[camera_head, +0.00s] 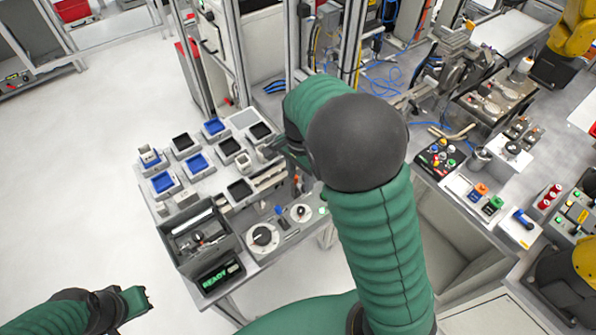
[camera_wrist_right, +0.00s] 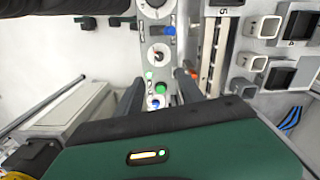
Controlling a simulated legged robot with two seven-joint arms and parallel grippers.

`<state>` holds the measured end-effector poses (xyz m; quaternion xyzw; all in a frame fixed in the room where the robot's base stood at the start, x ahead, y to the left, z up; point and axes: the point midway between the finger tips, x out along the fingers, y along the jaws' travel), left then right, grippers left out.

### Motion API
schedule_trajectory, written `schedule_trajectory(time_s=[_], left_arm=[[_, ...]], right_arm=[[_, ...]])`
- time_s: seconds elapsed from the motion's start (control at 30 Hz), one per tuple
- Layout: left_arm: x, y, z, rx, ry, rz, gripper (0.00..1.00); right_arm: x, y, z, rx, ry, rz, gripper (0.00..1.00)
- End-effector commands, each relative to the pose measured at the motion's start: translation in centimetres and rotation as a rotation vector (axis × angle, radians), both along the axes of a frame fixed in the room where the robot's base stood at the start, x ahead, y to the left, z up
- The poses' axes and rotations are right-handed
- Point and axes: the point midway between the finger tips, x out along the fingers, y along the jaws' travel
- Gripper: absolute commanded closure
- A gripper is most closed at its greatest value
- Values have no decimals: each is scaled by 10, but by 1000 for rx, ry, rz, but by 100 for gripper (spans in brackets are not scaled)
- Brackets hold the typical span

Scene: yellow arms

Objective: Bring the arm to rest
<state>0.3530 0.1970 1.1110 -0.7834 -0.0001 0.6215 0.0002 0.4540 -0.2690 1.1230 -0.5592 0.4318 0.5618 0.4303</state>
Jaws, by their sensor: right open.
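My right arm (camera_head: 372,230), green with a dark grey elbow, rises through the middle of the head view and bends over the workbench. My right gripper (camera_head: 272,148) is above the bench's right edge, partly hidden by the arm. In the right wrist view the right gripper (camera_wrist_right: 160,88) has its two dark fingers apart with nothing held between them. Below them is a light panel (camera_wrist_right: 157,60) with knobs and coloured buttons. My left gripper (camera_head: 142,302) is at the lower left, over the floor and clear of the bench; its jaw opening is unclear.
The workbench (camera_head: 205,205) carries several blue and black square trays, a grey bin (camera_head: 190,262) and a dial panel (camera_head: 262,236). Metal frame posts (camera_head: 353,45) stand behind. A second bench with buttons (camera_head: 440,158) is at right. Floor at left is open.

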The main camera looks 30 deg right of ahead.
Motion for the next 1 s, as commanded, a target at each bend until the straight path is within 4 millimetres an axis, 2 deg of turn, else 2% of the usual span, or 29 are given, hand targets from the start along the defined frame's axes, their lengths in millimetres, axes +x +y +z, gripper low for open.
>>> schedule_trajectory(time_s=[0.17,0.23,0.27,0.4,0.5,0.6,1.0], left_arm=[[0,0,-1,0,0,0,100],[0,0,-9,0,0,0,100],[0,0,-16,0,0,0,100],[0,0,-48,0,1,0,100],[0,0,-62,0,1,0,100],[0,0,-65,0,0,0,100],[0,0,-61,0,0,0,100]], right_arm=[[-1,1,-1,1,-1,8,55],[-9,6,-12,6,-11,88,55],[-16,11,-19,10,-21,160,55],[-60,44,-56,-26,-118,710,55],[-87,62,-71,-95,-176,1079,55],[-100,71,-75,-144,-201,1277,55],[-101,72,-73,-149,-200,1309,55]])
